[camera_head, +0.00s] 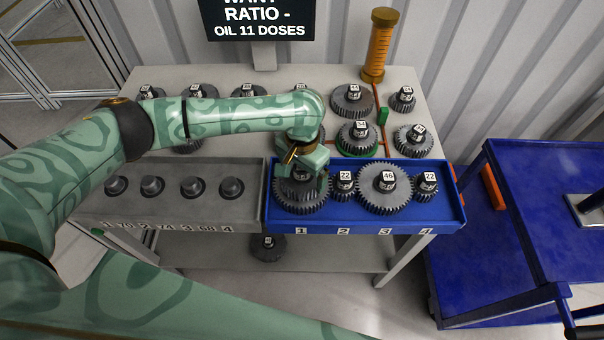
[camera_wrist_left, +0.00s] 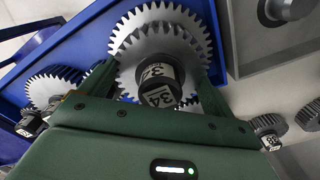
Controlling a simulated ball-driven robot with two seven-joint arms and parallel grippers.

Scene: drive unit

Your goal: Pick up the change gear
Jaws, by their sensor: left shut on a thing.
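My left gripper (camera_head: 303,178) is over slot 1 of the blue tray (camera_head: 352,227), at its left end. It is shut on a grey toothed change gear (camera_wrist_left: 160,52) with a dark hub; a white label on the hub seems to read 34. A larger grey gear (camera_head: 303,208) sits in slot 1 directly beneath; it also shows behind the held gear in the left wrist view (camera_wrist_left: 150,14). I cannot tell whether the two gears touch. The gripper partly hides both in the head view. My right gripper is not in view.
The tray also holds a gear marked 46 (camera_head: 384,202) and two small gears marked 22. A grey tray (camera_head: 170,214) with several dark posts adjoins it at left. Several gears and an orange cylinder (camera_head: 379,45) stand behind. A blue cart (camera_head: 520,235) is at right.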

